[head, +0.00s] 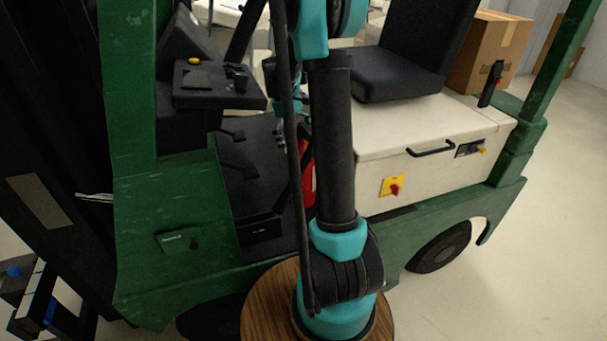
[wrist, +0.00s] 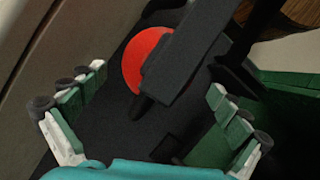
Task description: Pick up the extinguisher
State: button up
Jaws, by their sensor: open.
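The red extinguisher (head: 308,172) stands in the dark footwell of a green forklift, mostly hidden behind my arm in the head view. In the wrist view the extinguisher (wrist: 136,65) shows as a rounded red patch, partly covered by a dark diagonal piece; I cannot tell whether that piece belongs to it. My gripper (wrist: 157,81) is open and empty, its green and white fingers wide apart. The red patch lies beyond the fingertips, between them and nearer the left finger. No contact shows. My gripper is not clearly visible in the head view.
The forklift's cream seat base (head: 430,130) stands right of the footwell, with a black seat (head: 400,75) above. A dark control console (head: 215,85) with levers is on the left. Green posts rise at both sides. A cardboard box (head: 490,50) stands behind. Open floor lies at right.

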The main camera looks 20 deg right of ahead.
jog(key=shift+w+x, duration=0.1)
jog(key=shift+x, duration=1.05)
jog(key=shift+w+x, duration=0.15)
jog(key=shift+x, duration=1)
jog(key=c, duration=1.9)
jog(key=shift+r, duration=0.1)
jog(key=shift+c, duration=0.2)
